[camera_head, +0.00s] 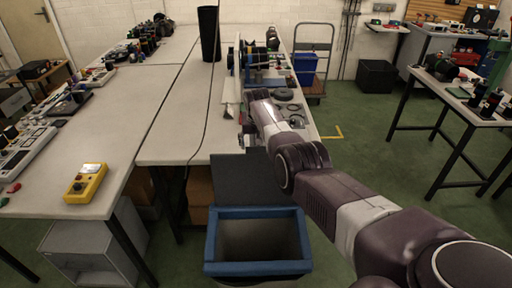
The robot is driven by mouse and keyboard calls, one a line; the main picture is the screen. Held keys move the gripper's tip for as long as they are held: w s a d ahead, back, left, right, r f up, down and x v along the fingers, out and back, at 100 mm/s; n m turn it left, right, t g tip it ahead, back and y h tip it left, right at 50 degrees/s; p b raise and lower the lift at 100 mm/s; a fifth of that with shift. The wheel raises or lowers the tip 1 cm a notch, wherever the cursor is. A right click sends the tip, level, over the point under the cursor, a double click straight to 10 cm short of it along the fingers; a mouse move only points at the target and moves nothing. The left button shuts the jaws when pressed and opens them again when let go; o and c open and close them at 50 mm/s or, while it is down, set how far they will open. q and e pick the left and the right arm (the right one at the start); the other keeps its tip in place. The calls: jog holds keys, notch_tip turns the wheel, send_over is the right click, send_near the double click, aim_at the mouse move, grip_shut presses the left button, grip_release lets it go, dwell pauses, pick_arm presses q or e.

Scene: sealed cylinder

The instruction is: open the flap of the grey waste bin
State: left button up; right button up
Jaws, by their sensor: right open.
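The grey waste bin (258,268) stands on the floor at the bottom middle, with a blue rim around its open mouth. I can see into its pale, empty-looking inside. Its dark grey flap (248,180) stands raised behind the rim, in front of the table end. My right arm comes in from the lower right and reaches forward past the bin. My right gripper (257,97) is at the far end of that arm, above and beyond the flap, apart from it. It is open; its fingers are small and hard to make out. My left gripper is not in view.
A long pale table (185,130) runs away behind the bin, with a tall black cylinder (209,35) on it. A yellow device (86,183) lies on the left table. A grey box (88,248) stands below.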

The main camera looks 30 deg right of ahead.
jog(key=shift+o, duration=1.2)
jog(key=shift+s+a, duration=0.1)
jog(key=shift+s, duration=0.1)
jog(key=shift+f, duration=0.15)
jog(key=v, duration=1.2)
